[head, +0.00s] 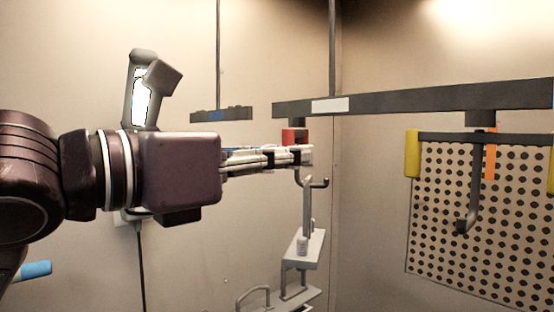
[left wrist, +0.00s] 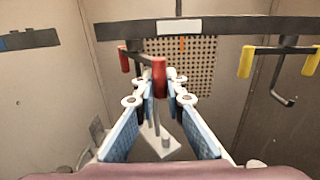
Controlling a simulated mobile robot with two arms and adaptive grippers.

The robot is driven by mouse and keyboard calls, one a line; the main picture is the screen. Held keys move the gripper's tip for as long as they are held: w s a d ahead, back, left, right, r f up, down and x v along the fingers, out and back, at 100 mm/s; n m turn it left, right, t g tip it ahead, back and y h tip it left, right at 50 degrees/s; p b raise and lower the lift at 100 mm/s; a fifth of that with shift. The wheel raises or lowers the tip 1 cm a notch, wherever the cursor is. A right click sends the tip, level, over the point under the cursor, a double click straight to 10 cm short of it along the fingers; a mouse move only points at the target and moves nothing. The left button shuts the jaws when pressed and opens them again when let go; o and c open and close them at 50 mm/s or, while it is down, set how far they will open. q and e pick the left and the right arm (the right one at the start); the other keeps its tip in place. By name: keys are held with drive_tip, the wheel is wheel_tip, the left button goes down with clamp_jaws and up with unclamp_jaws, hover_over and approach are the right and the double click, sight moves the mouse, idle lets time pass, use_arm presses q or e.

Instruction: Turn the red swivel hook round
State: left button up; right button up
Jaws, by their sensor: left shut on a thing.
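The red swivel hook hangs from the dark overhead rail. In the head view its red grip (head: 295,136) shows just above my left fingers, and the grey hook shank (head: 307,205) hangs below them. In the left wrist view one red grip (left wrist: 160,77) lies between my fingers and the other red grip (left wrist: 124,60) is farther off to the left. My left gripper (head: 304,156) reaches in from the left and is shut on the near red grip; it also shows in the left wrist view (left wrist: 160,88). The fingers hide part of the hook's crossbar. My right gripper is out of view.
The dark rail (head: 420,98) with a white label runs above the hook. A hook with yellow grips (head: 412,153) hangs to the right before a perforated panel (head: 450,220). A pale bracket-like part (head: 303,250) hangs below the red hook. A short dark bar (head: 222,115) hangs behind.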

use_arm(q)
drive_tip(key=shift+s+d+f, duration=0.1)
drive_tip(key=shift+s+d, duration=0.1)
drive_tip(key=shift+d, duration=0.3)
drive_tip(key=d+b, duration=0.1)
drive_tip(key=d, duration=0.1)
drive_tip(key=w+d, duration=0.1)
drive_tip(key=d, duration=0.1)
drive_tip(key=shift+w+d+b, duration=0.1)
drive_tip(key=shift+d+b, duration=0.1)
drive_tip(key=shift+b, duration=0.15)
drive_tip(key=o, duration=0.8)
drive_tip(key=shift+c, duration=0.2)
drive_tip(key=shift+a, duration=0.1)
drive_tip(key=b+v, duration=0.3)
drive_tip(key=v, duration=0.6)
drive_tip(key=shift+b, duration=0.3)
